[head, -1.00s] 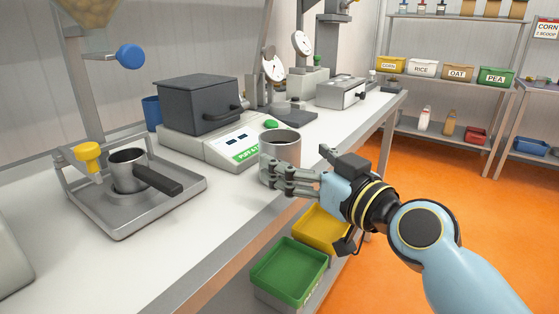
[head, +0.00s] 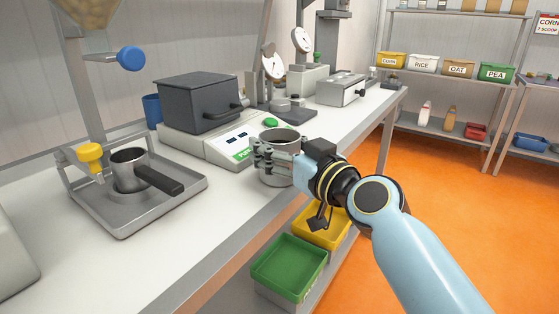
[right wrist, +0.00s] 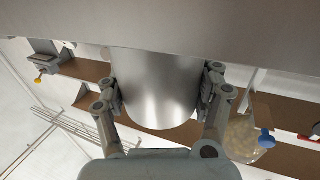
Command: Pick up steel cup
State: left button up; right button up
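The steel cup (head: 281,175) stands upright on the front of the workbench (head: 222,205). My right gripper (head: 268,153) is at the cup, with fingers across its near side in the head view. In the right wrist view the cup (right wrist: 160,95) lies between the two fingers of my right gripper (right wrist: 160,92), one on each side. The finger pads are against or very close to its walls. I cannot tell whether they press on it. My left gripper is out of view.
A scale with a dark box (head: 199,103) stands behind the cup. A tray (head: 125,215) with a handled metal cup (head: 128,170) is to the left. Green (head: 290,266) and yellow (head: 322,228) bins sit below the bench edge. Gauges and a metal box stand farther along.

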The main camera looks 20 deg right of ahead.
jog(key=c, duration=0.6)
jog(key=shift+r, duration=0.1)
